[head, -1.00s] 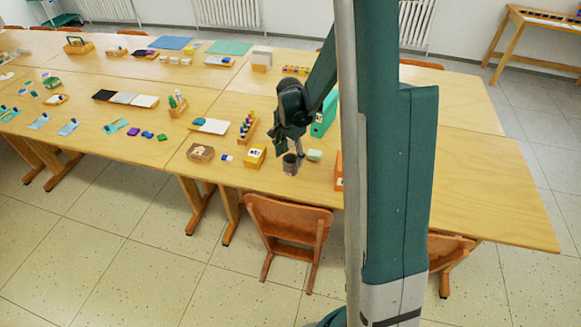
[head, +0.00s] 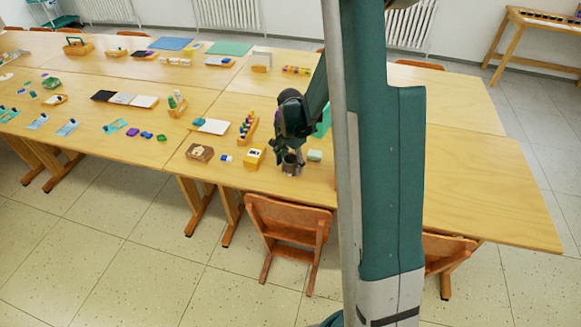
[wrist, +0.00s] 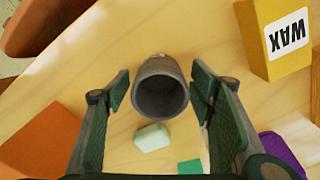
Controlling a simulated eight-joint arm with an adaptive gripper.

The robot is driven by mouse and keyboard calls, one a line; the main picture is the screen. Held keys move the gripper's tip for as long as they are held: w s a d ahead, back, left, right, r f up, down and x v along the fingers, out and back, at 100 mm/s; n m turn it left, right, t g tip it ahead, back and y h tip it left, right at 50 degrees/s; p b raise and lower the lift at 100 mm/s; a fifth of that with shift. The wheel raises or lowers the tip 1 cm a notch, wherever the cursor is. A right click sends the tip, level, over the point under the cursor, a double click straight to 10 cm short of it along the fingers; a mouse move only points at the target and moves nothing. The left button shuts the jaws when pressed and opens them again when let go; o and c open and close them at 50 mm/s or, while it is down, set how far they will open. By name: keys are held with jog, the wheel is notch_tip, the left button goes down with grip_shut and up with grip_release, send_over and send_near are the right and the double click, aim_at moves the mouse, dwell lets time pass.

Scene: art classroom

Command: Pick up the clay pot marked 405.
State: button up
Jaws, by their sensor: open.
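A grey cylindrical clay pot (head: 291,168) stands upright near the front edge of the table. In the wrist view the pot (wrist: 162,72) shows its dark round mouth. A small light patch shows at its far side, but I cannot read a number on it. My gripper (head: 291,153) is right over the pot in the head view. In the wrist view the two fingers of my gripper (wrist: 160,90) are open, one on each side of the pot, with a gap at both sides.
A yellow box marked WAX (wrist: 284,38) stands close to the pot, and it also shows in the head view (head: 255,157). A pale green block (wrist: 152,137) lies on its other side. An orange box (wrist: 42,140) is nearby. A wooden chair (head: 288,225) stands at the table's front.

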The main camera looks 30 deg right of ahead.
jog(key=c, duration=1.1)
jog(key=shift+o, duration=0.2)
jog(key=shift+r, duration=0.15)
notch_tip(320, 180, up, 10)
jog(key=p, duration=0.2)
